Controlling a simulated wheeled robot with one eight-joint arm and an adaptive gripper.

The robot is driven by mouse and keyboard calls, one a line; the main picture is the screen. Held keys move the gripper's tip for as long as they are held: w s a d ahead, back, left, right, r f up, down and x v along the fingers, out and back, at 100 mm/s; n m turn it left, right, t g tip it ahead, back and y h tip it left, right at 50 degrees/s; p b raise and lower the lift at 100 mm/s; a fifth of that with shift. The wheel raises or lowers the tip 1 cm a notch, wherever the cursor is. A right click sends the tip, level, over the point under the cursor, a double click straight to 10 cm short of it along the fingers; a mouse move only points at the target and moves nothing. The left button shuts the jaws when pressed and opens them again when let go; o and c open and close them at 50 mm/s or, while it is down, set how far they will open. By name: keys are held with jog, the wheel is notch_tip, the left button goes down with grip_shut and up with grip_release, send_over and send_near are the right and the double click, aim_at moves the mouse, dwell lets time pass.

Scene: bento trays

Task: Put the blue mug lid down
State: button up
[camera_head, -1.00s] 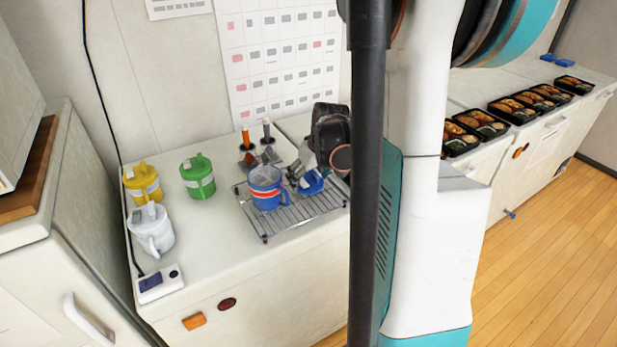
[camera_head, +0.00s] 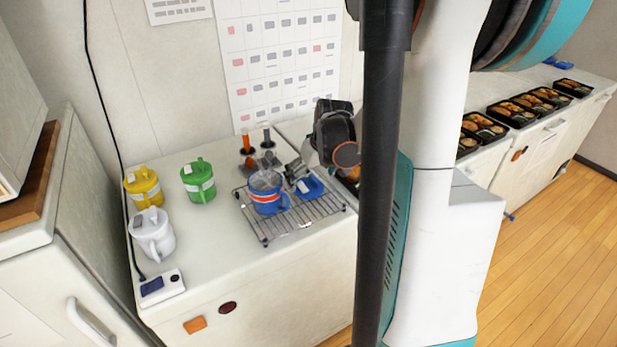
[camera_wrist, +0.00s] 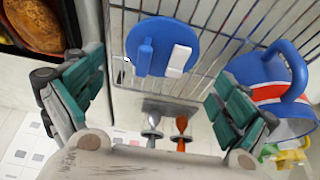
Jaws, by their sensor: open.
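The round blue mug lid (camera_wrist: 182,42) lies on the wire rack, with a blue raised part and a white tab on top. In the head view the lid (camera_head: 309,187) is just right of the blue mug (camera_head: 267,193), which stands open-topped on the rack. The mug also shows at the right of the wrist view (camera_wrist: 262,80). My gripper (camera_head: 297,170) is behind and above the lid. In the wrist view its teal-padded fingers (camera_wrist: 157,105) are wide apart with nothing between them, clear of the lid.
The wire rack (camera_head: 280,238) stands on the white counter (camera_head: 215,245). Yellow (camera_head: 143,188), green (camera_head: 198,181) and white (camera_head: 152,234) mugs stand to the left. Two small upright items with orange and grey tops (camera_head: 246,142) stand behind. Filled bento trays (camera_head: 484,126) line the right counter.

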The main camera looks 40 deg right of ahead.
jog(key=d+p+v, duration=0.1)
jog(key=p+v, duration=0.1)
jog(key=v, duration=0.7)
jog(key=shift+a+r+p, duration=0.15)
jog(key=shift+a+p, duration=0.25)
jog(key=shift+a, duration=0.1)
